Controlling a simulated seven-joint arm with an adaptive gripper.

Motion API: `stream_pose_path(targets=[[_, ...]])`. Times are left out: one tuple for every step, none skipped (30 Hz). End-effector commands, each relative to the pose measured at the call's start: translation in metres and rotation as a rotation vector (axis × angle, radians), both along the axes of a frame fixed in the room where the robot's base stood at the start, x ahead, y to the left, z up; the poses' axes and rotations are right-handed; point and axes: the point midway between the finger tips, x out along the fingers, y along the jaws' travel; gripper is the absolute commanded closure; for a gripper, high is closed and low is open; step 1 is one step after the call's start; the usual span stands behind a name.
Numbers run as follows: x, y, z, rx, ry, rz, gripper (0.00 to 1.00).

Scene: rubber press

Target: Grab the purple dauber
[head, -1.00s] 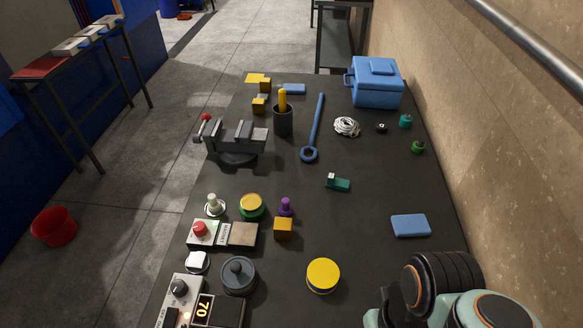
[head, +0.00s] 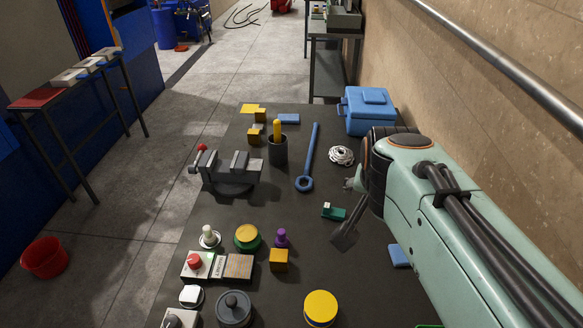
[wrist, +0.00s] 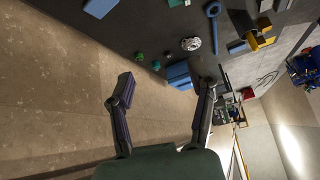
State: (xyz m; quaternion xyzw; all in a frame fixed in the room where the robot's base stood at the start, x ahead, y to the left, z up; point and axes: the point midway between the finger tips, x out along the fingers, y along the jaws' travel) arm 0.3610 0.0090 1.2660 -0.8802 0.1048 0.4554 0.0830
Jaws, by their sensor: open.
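The purple dauber (head: 281,238) stands upright on the dark table in the head view, just behind an orange-yellow block (head: 278,260) and right of a green-and-yellow round pad (head: 247,237). I cannot make it out in the wrist view. My gripper (wrist: 163,82) is open and empty in the wrist view, its two fingers spread wide. In the head view one dark finger shows right of the dauber, apart from it, and my arm hides part of the gripper.
A blue cooler (head: 368,112) is at the back right. A yellow round pad (head: 320,307) is in front. The wall borders the right side.

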Motion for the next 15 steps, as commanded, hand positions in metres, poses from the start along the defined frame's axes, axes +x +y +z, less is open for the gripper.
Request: stream_pose_path(targets=[[0.030, 0.011, -0.005, -0.001, -0.019, -0.004, 0.44], [0.047, 0.018, -0.008, -0.002, -0.034, -0.009, 0.44], [0.070, 0.029, -0.015, -0.001, -0.051, -0.013, 0.44], [0.086, 0.038, -0.023, 0.000, -0.057, -0.013, 0.44], [0.101, 0.048, -0.033, 0.001, -0.062, -0.014, 0.44], [0.119, 0.062, -0.050, 0.003, -0.059, -0.011, 0.44], [0.130, 0.073, -0.064, 0.004, -0.052, -0.008, 0.44], [0.138, 0.083, -0.080, 0.005, -0.042, -0.001, 0.44], [0.147, 0.097, -0.102, 0.005, -0.021, 0.007, 0.44], [0.151, 0.107, -0.120, 0.003, -0.002, 0.016, 0.44], [0.153, 0.116, -0.137, 0.002, 0.023, 0.024, 0.44], [0.152, 0.127, -0.161, 0.001, 0.059, 0.037, 0.44], [0.150, 0.134, -0.178, 0.000, 0.088, 0.048, 0.44], [0.147, 0.141, -0.193, -0.002, 0.114, 0.059, 0.44], [0.142, 0.148, -0.211, -0.005, 0.147, 0.074, 0.44]])
